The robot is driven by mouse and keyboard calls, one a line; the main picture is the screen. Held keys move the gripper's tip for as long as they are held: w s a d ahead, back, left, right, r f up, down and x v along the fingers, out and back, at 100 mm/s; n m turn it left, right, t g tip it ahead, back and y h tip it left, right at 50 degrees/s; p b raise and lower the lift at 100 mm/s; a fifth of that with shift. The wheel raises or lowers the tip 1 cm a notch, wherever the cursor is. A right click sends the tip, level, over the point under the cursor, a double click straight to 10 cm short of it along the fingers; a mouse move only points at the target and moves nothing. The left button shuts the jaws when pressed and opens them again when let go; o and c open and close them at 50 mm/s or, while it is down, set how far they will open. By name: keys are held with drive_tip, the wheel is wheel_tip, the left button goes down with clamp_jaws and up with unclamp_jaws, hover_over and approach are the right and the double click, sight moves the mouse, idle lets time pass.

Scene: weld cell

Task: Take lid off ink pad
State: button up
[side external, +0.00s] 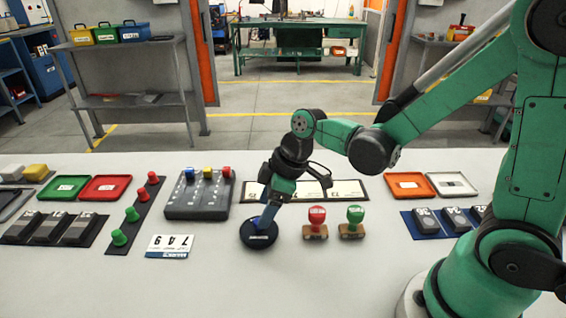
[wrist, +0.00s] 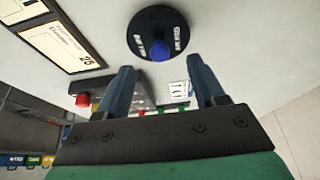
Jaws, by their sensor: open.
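The ink pad (side external: 258,240) is a dark round disc lying on the table, left of the stamps. In the wrist view a black round lid (wrist: 150,24) with white markings and a blue knob (wrist: 161,50) shows on top. I cannot make out the seam between lid and pad. In the wrist view my gripper (wrist: 160,63) is open, and the knob lies roughly between and just beyond the fingertips. I cannot tell whether the fingers touch it.
Red (side external: 316,222) and green (side external: 351,222) stamps stand close to the right. A grey box (side external: 198,205) with coloured knobs is at the back left, and a number card (side external: 168,246) lies left. A flat labelled panel (side external: 345,190) lies behind. The table's front is clear.

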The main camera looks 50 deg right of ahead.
drive_tip(key=shift+x, duration=1.8)
clamp_jaws()
